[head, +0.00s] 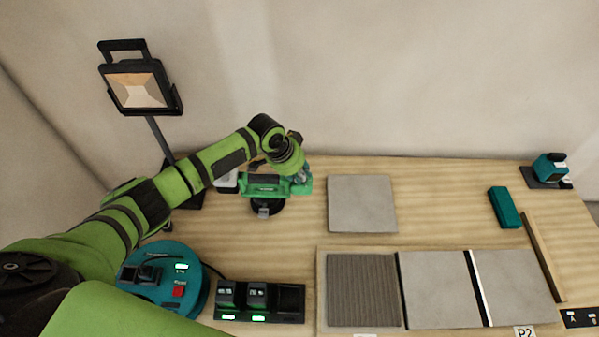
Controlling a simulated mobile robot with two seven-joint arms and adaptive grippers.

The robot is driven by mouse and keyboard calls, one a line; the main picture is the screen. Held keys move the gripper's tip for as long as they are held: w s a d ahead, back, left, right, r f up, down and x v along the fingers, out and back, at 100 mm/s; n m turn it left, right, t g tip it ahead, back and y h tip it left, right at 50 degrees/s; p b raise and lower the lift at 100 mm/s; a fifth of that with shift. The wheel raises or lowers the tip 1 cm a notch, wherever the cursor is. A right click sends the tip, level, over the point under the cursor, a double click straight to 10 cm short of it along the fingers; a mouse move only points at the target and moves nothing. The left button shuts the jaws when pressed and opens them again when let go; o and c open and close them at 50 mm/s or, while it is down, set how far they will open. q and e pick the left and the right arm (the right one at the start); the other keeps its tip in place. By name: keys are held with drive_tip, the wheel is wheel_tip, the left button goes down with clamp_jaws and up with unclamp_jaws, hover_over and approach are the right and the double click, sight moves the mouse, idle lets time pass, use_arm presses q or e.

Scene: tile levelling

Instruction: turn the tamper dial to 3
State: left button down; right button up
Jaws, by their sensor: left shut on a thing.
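The tamper (262,186) is a green tool with a dark panel and a black round foot below it. It is at the back of the table, left of the middle, and appears upright. My left gripper (301,174) is at the right end of the tamper, shut on it. The arm's wrist hides part of that end. I cannot make out the dial or its setting. My right gripper is not in view.
A loose grey tile (362,204) lies right of the tamper. In front are a ribbed bed (362,290) and two laid tiles (440,288). A charger with batteries (259,301) and a round teal device (150,291) stand front left. A work lamp (139,88) rises behind my arm.

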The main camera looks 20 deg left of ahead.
use_arm(q)
drive_tip(key=shift+a+m, duration=0.1)
drive_tip(key=shift+m, duration=0.3)
drive_tip(key=c, duration=1.3)
unclamp_jaws()
drive_tip(key=shift+a+r, duration=0.1)
drive_tip(key=shift+r, duration=0.05)
drive_tip(key=v, duration=1.1)
drive_tip(key=shift+a+r, duration=0.3)
